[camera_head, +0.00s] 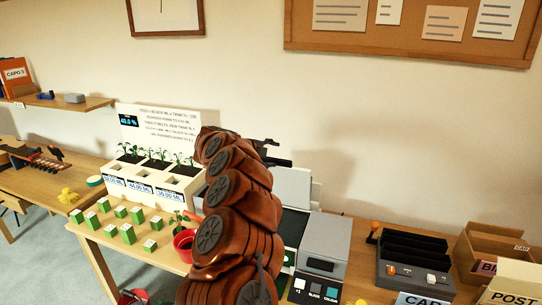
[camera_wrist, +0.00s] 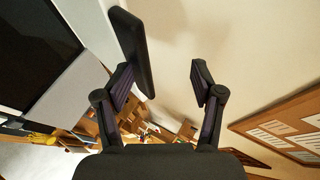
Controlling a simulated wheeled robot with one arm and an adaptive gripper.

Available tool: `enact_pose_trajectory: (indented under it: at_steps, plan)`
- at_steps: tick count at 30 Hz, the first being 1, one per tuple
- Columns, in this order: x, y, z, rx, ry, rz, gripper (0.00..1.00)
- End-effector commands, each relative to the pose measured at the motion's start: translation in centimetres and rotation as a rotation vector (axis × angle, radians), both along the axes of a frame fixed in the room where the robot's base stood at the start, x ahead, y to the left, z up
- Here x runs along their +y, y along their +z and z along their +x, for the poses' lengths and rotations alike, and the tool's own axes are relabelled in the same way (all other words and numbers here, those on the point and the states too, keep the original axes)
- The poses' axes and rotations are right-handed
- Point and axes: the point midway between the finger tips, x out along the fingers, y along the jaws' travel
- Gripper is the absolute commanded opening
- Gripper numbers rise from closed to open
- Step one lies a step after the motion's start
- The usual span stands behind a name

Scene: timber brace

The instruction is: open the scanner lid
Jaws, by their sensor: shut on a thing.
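The scanner (camera_head: 325,240) stands on the table right of my brown arm, a grey machine with labelled buttons on its front. Its pale grey lid (camera_head: 292,187) stands raised behind the dark bed, partly hidden by my arm. My gripper (camera_head: 275,155) is at the lid's upper left, mostly behind my arm. In the wrist view, a black bar, apparently the lid's handle (camera_wrist: 132,45), lies along the left finger of my gripper (camera_wrist: 160,85). The right finger looks apart from it in this view. A dark panel with a grey border (camera_wrist: 40,50) fills the upper left.
Left of my arm are a white planter (camera_head: 150,180), several green boxes (camera_head: 128,233) and a red pot (camera_head: 184,243). Right of the scanner are a black slotted rack (camera_head: 412,260) and cardboard boxes (camera_head: 495,245). The wall behind has a pinboard (camera_head: 410,45).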

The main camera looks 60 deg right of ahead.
Motion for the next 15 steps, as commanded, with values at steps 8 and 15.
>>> enact_pose_trajectory:
  at_steps: [8, 15]
  plan:
    - [0.6, 0.8, -0.1, -0.003, -0.003, -0.007, 0.38]
    - [3.9, 2.4, 0.7, -0.004, 0.002, -0.005, 0.38]
